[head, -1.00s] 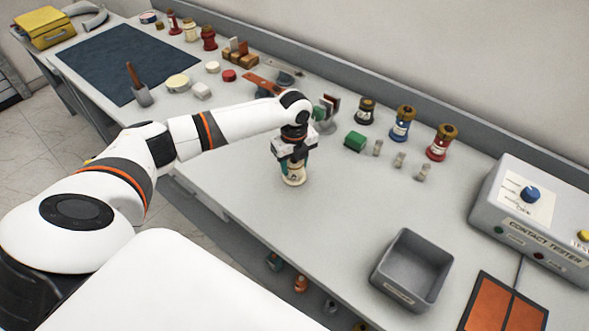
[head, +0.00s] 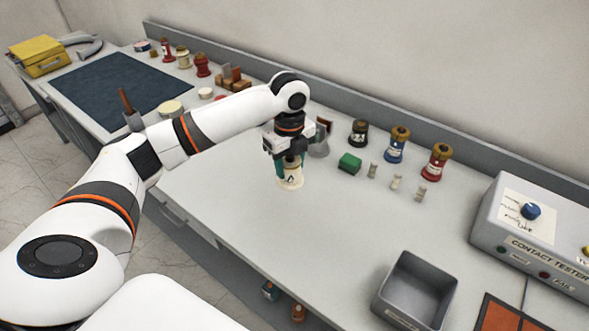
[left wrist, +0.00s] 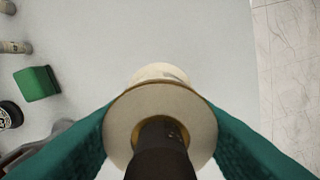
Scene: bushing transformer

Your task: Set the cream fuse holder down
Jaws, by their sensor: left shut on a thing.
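The cream fuse holder (head: 290,177) is upright in the head view, low at the bench surface, near the middle of the bench. My left gripper (head: 288,160) is shut on it from above, its teal fingers on either side. In the left wrist view the cream fuse holder (left wrist: 160,112) shows from above, with a round cream flange and a dark top, between the two teal fingers (left wrist: 160,140). Whether its base touches the bench cannot be told for sure. My right gripper is in neither view.
A green block (head: 350,163) and several small pale cylinders stand right of the gripper, with black, blue (head: 397,146) and red (head: 436,162) holders behind. A grey bin (head: 416,290) and the contact tester (head: 535,235) lie farther right. The bench between is clear.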

